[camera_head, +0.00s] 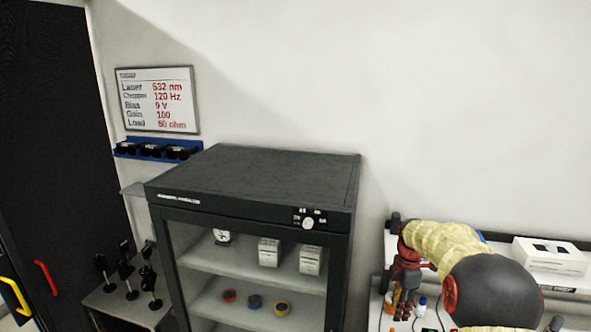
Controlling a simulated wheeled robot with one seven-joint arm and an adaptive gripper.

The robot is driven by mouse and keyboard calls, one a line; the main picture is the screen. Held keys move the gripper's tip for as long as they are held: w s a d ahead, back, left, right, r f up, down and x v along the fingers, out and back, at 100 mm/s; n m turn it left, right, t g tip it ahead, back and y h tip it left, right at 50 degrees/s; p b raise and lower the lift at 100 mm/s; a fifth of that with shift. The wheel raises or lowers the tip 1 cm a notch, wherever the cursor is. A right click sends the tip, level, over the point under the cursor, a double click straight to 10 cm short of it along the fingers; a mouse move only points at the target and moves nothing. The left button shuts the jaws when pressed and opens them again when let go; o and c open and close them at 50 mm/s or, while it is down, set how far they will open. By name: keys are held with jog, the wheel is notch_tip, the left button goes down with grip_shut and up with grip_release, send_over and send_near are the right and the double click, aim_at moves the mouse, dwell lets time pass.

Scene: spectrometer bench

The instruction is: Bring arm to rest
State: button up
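My arm (440,245) is at the lower right, in a pale yellow sleeve with a dark round joint. It bends over the white bench to the right of the dark cabinet. My gripper (404,306) hangs downward at the arm's left end, below a red and black wrist, close to the cabinet's right side. Its fingers are small and dark, and I cannot tell whether they are apart. I see nothing clearly held.
A dark glass-fronted cabinet (255,180) stands in the middle, with small boxes and tape rolls on its shelves. A white box (550,256) sits on the shelf at right. A blue-capped bottle (421,307) stands beside my gripper. Black posts (127,270) stand at left.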

jog(key=s+a+r+m+t+b, duration=0.2)
jog(key=s+a+m+b, duration=0.2)
jog(key=s, duration=0.8)
jog(key=s+a+r+m+t+b, duration=0.1)
jog(key=s+a+m+b, duration=0.3)
jog(key=s+m, duration=0.4)
jog(key=s+a+r+m+t+b, duration=0.2)
jog(key=s+a+m+b, duration=0.2)
jog(key=s, duration=1.3)
jog(key=shift+s+a+r+m+t, duration=0.4)
jog(key=shift+a+m, duration=0.55)
jog(key=shift+m, duration=0.15)
